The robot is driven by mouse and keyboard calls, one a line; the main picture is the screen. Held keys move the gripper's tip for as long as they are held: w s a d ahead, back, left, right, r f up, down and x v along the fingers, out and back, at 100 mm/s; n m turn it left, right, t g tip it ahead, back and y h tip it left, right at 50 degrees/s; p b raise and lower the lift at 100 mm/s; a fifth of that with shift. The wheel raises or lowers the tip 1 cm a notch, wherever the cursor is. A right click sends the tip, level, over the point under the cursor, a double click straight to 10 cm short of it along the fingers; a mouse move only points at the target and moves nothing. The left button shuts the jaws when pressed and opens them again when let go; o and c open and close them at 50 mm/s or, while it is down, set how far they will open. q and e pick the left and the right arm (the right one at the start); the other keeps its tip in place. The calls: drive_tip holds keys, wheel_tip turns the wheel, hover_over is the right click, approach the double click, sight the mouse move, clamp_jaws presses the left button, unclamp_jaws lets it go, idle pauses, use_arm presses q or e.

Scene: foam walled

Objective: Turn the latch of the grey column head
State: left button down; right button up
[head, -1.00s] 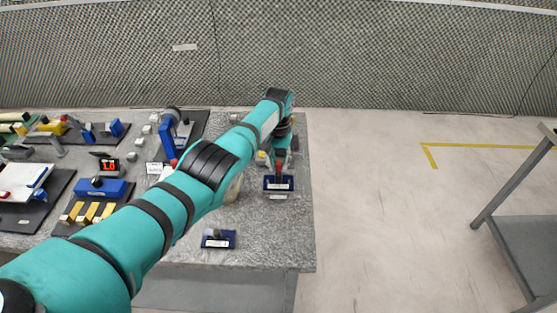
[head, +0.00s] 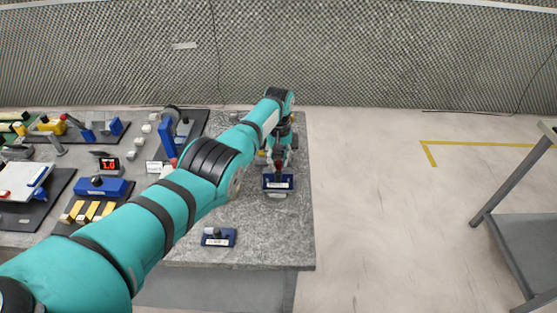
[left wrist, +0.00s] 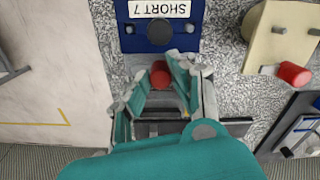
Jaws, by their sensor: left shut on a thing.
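My left gripper (left wrist: 158,95) is shut, with its teal-padded fingers on either side of a red knob (left wrist: 160,74), which I take to be the latch handle's tip. The red knob also shows in the head view (head: 278,165), just behind a dark blue block (head: 278,183) with a white label. In the left wrist view the block (left wrist: 128,38) reads "SHORT 7" and has a dark round part on it. The fingers and palm hide most of what the knob belongs to, so I cannot make out the grey column head or the latch's angle. My right gripper is not in view.
A beige block (left wrist: 268,45) with a red-tipped peg stands beside the gripper. A second labelled blue block (head: 219,237) lies near the table's front edge.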

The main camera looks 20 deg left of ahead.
sight(279, 163)
use_arm(q)
drive_tip(key=c, duration=1.4)
unclamp_jaws()
wheel_tip(279, 163, up, 12)
drive_tip(key=shift+r, duration=0.1)
